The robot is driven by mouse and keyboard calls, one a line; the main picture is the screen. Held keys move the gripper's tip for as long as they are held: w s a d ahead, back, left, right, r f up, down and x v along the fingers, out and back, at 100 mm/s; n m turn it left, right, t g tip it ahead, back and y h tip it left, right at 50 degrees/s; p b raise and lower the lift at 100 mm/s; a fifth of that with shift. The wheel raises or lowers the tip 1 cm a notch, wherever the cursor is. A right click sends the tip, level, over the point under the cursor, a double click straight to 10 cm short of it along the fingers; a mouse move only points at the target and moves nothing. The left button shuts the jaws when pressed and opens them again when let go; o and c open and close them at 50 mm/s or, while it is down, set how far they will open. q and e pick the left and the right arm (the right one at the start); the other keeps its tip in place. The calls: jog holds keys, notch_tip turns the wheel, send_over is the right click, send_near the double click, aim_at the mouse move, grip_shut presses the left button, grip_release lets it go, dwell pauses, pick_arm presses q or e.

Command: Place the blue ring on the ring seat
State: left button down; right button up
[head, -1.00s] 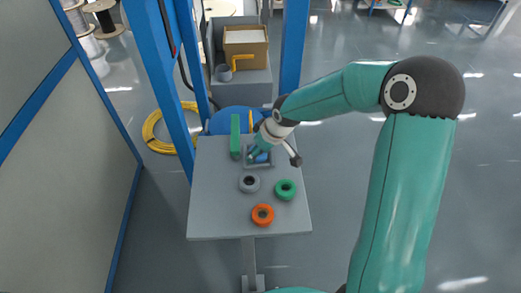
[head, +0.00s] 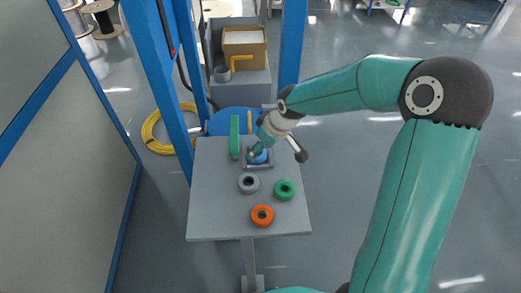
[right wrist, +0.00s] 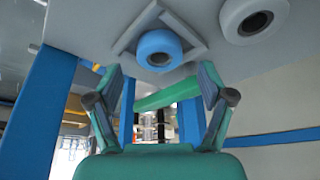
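The blue ring (head: 258,157) lies inside a grey square frame (head: 258,166), which looks like the ring seat, on the table. In the right wrist view the blue ring (right wrist: 158,40) sits within the raised sides of the frame (right wrist: 181,22); I cannot tell whether it lies fully flat. My right gripper (right wrist: 161,82) is open and empty, its fingers wide apart and clear of the ring. In the head view my right gripper (head: 257,148) is close to the ring and partly covers it. My left gripper is not in view.
A grey ring (head: 248,183), a green ring (head: 286,190) and an orange ring (head: 262,216) lie nearer on the table (head: 212,215). A green block (head: 234,137) stands left of the frame. Blue posts (head: 178,100) rise behind the table. The table's front left is clear.

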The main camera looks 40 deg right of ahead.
jog(key=v, duration=0.8)
jog(key=shift+r, duration=0.25)
